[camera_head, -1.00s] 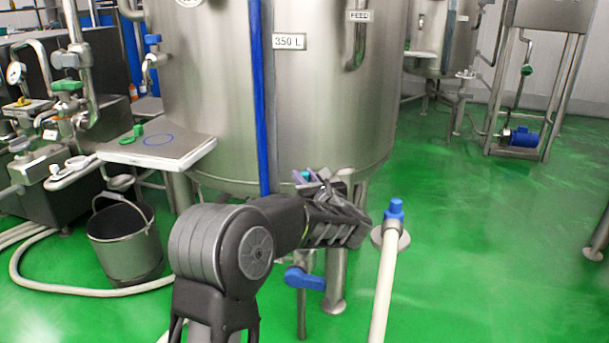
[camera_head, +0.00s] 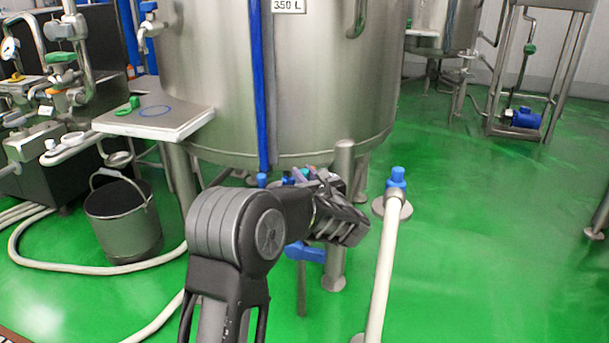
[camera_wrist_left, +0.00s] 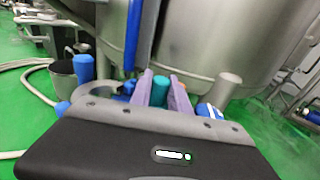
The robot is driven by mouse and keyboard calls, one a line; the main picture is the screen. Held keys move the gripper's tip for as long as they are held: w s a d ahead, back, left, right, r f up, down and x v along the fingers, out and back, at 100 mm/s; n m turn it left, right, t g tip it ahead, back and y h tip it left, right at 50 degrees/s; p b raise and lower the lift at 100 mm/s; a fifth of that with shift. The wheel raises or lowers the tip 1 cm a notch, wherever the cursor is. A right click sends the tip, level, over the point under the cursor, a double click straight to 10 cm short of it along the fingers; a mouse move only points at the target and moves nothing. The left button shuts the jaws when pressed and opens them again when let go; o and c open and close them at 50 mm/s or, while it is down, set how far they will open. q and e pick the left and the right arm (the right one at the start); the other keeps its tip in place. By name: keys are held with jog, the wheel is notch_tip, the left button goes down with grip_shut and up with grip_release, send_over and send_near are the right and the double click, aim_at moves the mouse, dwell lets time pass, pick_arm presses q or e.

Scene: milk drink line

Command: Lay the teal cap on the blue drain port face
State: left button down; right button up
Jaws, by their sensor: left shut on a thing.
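My left gripper (camera_head: 312,176) is in front of the lower tank edge in the head view, with its pale purple fingers partly hidden by the wrist. In the left wrist view its fingers (camera_wrist_left: 161,96) are shut on the teal cap (camera_wrist_left: 159,91), which stands between them. In the head view only a sliver of teal shows. Blue parts lie near the gripper: a small blue top (camera_head: 262,180) to its left and a blue piece (camera_wrist_left: 125,89) beside the left finger. I cannot tell which is the drain port face. The right gripper is not in view.
The large steel tank (camera_head: 310,100) is close behind the gripper. A blue valve handle (camera_head: 304,252) is below it. A blue-topped pipe (camera_head: 397,180) is to the right. A shelf (camera_head: 185,120) holds a green item (camera_head: 127,107).

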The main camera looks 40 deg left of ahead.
pick_arm(q)
jog(key=shift+f+b, duration=0.3)
jog(key=shift+b, duration=0.05)
dwell(0.5)
jog(key=c, duration=1.2)
grip_release()
jog(key=shift+o, duration=0.2)
jog(key=shift+s+d, duration=0.15)
jog(key=shift+d, duration=0.15)
jog(key=p+v, duration=0.1)
jog(key=v, duration=0.6)
jog(key=shift+s+d, duration=0.1)
jog(key=shift+s, duration=0.05)
